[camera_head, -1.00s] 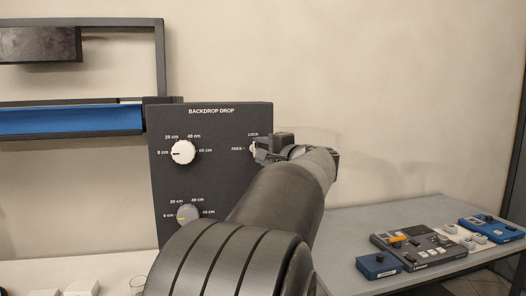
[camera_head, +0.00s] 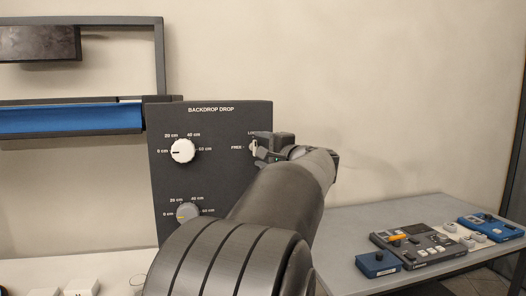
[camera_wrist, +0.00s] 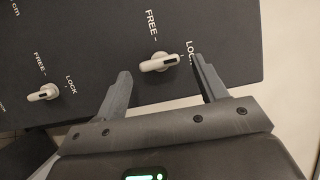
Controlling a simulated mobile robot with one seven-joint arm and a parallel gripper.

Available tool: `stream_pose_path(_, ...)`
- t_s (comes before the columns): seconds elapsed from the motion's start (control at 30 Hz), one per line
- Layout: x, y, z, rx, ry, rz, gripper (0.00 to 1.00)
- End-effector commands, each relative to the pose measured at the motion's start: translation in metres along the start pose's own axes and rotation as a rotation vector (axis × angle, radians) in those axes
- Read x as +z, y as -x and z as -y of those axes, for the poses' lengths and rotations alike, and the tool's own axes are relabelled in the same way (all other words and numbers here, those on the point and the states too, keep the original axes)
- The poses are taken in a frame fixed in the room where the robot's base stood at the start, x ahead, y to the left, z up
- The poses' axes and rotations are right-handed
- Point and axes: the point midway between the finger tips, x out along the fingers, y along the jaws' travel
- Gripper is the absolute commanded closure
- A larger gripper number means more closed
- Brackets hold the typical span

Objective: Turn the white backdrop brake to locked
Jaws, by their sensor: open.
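The white backdrop brake (camera_wrist: 158,62) is a small lever on the dark panel, with FREE and LOCK printed beside it. In the wrist view its dark-marked end points right, toward LOCK. In the head view the brake (camera_head: 254,148) is partly hidden by my gripper and looks about upright. My gripper (camera_wrist: 161,66) is open, with one finger on each side of the brake and a gap showing at both. It also shows at the panel's right edge in the head view (camera_head: 264,149).
A second FREE/LOCK lever (camera_wrist: 43,92) sits on the same panel. The backdrop drop panel (camera_head: 215,125) also carries a white dial (camera_head: 182,151) and a grey dial (camera_head: 187,212). A grey table (camera_head: 340,235) with control boxes stands at right.

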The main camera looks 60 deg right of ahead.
Motion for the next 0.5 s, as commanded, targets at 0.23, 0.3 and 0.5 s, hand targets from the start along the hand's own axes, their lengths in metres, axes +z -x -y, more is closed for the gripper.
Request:
stream_pose_path(0.23, 0.000, 0.004, 0.001, -0.001, 0.001, 0.000, 0.35)
stream_pose_path(0.3, 0.000, 0.011, 0.001, -0.002, 0.001, 0.000, 0.35)
stream_pose_path(0.5, 0.000, 0.049, 0.001, -0.002, 0.001, -0.001, 0.35)
